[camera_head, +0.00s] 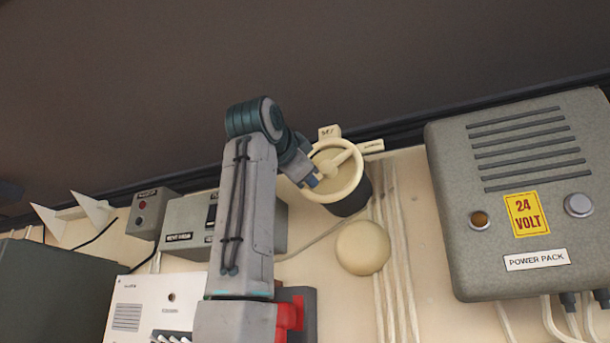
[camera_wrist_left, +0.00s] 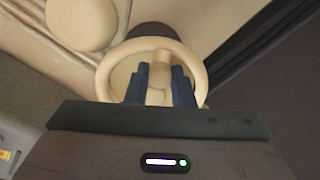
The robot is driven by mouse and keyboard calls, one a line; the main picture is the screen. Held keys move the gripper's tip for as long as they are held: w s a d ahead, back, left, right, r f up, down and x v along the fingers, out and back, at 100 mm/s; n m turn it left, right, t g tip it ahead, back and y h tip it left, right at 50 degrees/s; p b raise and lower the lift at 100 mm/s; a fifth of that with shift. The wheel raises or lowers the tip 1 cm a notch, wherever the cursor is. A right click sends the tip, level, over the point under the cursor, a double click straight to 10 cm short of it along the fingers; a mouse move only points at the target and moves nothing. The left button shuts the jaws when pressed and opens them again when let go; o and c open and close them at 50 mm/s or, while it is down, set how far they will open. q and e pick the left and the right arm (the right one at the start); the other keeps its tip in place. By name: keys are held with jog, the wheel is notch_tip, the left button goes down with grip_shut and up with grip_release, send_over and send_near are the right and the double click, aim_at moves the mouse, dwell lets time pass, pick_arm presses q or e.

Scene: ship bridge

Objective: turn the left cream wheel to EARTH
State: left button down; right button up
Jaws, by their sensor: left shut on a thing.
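The cream wheel (camera_head: 350,187) is mounted on a dark round base on the cream wall, at the upper middle of the head view. Two small cream label tabs (camera_head: 329,132) stand at its upper edge; their lettering is too small to read surely. My left gripper (camera_head: 313,181) reaches up to the wheel's left side. In the left wrist view, its blue fingers (camera_wrist_left: 161,84) are shut on a spoke of the cream wheel (camera_wrist_left: 197,68). The spoke's middle is partly hidden between the fingers. My right gripper is in neither view.
A cream dome (camera_head: 362,247) sits just below the wheel, beside several vertical pipes. A large grey power pack box (camera_head: 530,190) is at right. A grey box (camera_head: 185,228) and a small indicator box (camera_head: 150,212) are at left. The dark ceiling is above.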

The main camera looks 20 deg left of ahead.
pick_arm(q)
jog(key=c, duration=1.3)
grip_release()
jog(key=shift+s+r, duration=0.1)
jog(key=shift+s, duration=0.05)
jog(key=shift+o, duration=0.2)
jog(key=shift+s, duration=0.1)
jog(key=s+b, duration=0.5)
jog(key=s, duration=0.5)
jog(key=shift+s+f+b, duration=0.2)
jog(key=shift+s+b, duration=0.15)
